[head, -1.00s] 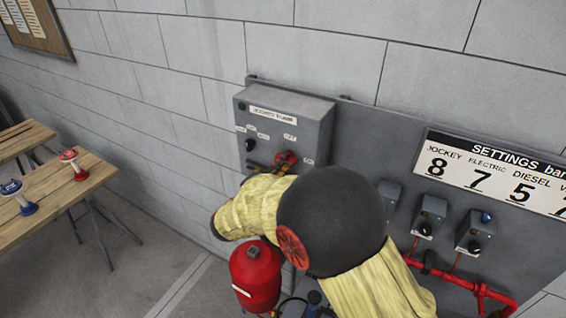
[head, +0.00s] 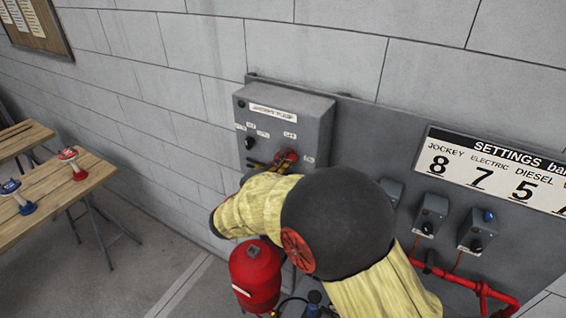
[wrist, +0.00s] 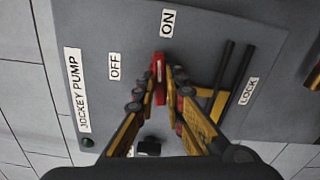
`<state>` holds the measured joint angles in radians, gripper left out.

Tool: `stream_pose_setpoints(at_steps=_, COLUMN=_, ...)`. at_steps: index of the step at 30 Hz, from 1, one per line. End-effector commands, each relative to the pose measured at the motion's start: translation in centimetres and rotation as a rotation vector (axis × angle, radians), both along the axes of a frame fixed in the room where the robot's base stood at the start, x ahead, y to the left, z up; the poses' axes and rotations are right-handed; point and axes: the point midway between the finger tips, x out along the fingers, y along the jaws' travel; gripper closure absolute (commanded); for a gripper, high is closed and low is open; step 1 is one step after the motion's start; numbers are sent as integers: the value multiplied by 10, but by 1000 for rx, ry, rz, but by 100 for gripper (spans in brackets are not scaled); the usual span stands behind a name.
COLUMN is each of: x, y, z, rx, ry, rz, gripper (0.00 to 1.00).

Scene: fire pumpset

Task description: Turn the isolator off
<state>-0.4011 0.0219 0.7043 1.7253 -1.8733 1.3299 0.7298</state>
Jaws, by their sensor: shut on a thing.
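The jockey pump panel (head: 318,125) is a grey box on the wall, with OFF and ON labels above and to the right of its red isolator handle (head: 287,157). In the wrist view the red handle (wrist: 159,68) lies between my fingertips, its long side pointing roughly toward the ON label (wrist: 168,22). The OFF label (wrist: 115,66) is to its left. My gripper (wrist: 160,84) is shut on the handle, with yellow and black fingers on either side. In the head view my arm hides most of my gripper and part of the panel's lower side.
A black knob (wrist: 148,146) on the panel is close to my gripper. Smaller control boxes (head: 431,214) and red pipework (head: 455,280) are to the right. A wooden table (head: 60,195) is at the left.

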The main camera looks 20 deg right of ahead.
Motion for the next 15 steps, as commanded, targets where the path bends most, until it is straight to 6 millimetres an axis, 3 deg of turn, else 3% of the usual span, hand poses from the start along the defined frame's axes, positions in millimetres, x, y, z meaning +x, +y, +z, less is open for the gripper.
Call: stream_pose_setpoints(at_steps=15, x=-1, y=0, z=-2, rx=-341, ry=344, rz=1, gripper=100)
